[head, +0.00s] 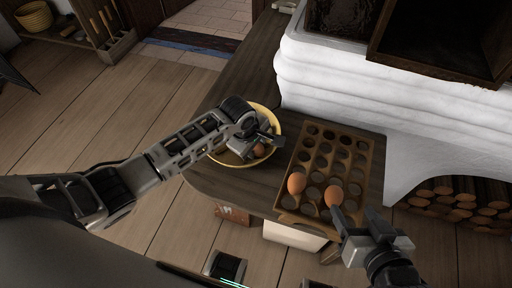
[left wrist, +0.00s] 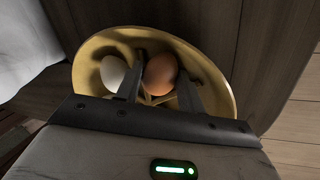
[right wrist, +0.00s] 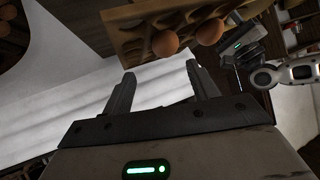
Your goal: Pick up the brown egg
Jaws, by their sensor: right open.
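A brown egg (left wrist: 160,73) lies in a yellow bowl (left wrist: 215,75) next to a white egg (left wrist: 114,72). The bowl (head: 275,118) stands on the dark counter in the head view, with the brown egg (head: 258,151) partly hidden by my left gripper (head: 266,142). My left gripper (left wrist: 160,80) reaches into the bowl with one finger on each side of the brown egg, the near finger between it and the white egg. The fingers look close to the shell; firm contact cannot be told. My right gripper (head: 340,222) is open and empty near the egg tray.
A wooden egg tray (head: 313,158) with two brown eggs (head: 296,183) (head: 333,196) lies right of the bowl. The white stove (head: 330,75) rises behind it. Firewood (head: 455,205) fills a niche at right. Open floor lies left of the counter.

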